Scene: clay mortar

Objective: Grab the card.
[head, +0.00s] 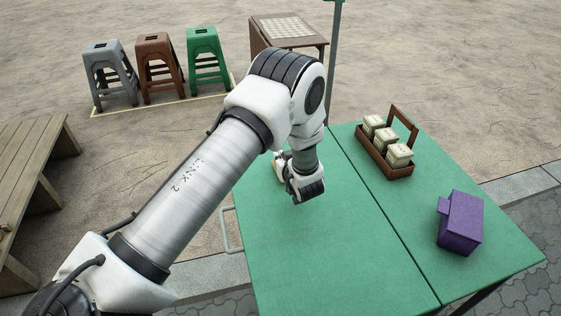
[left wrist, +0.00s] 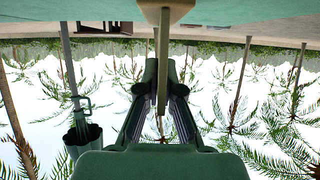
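In the left wrist view, which is upside down, a thin tan upright strip (left wrist: 163,70) seen edge-on rises from a wooden block (left wrist: 163,14) on the green table; it may be the card, but its face is hidden. My left gripper (left wrist: 161,68) is open, with a finger on each side of the strip and visible gaps beside it. In the head view my left wrist hangs low over the table's far left part and hides the fingers. Only a small pale and orange bit (head: 277,167) shows beside the wrist. My right gripper is not in view.
The green table (head: 330,260) has clear room at the front. A brown wooden carrier (head: 372,160) with pale blocks and a purple box (head: 460,222) stand on its right part. A pole (head: 334,60) rises behind. In the left wrist view a dark bucket (left wrist: 82,138) hangs on a pole.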

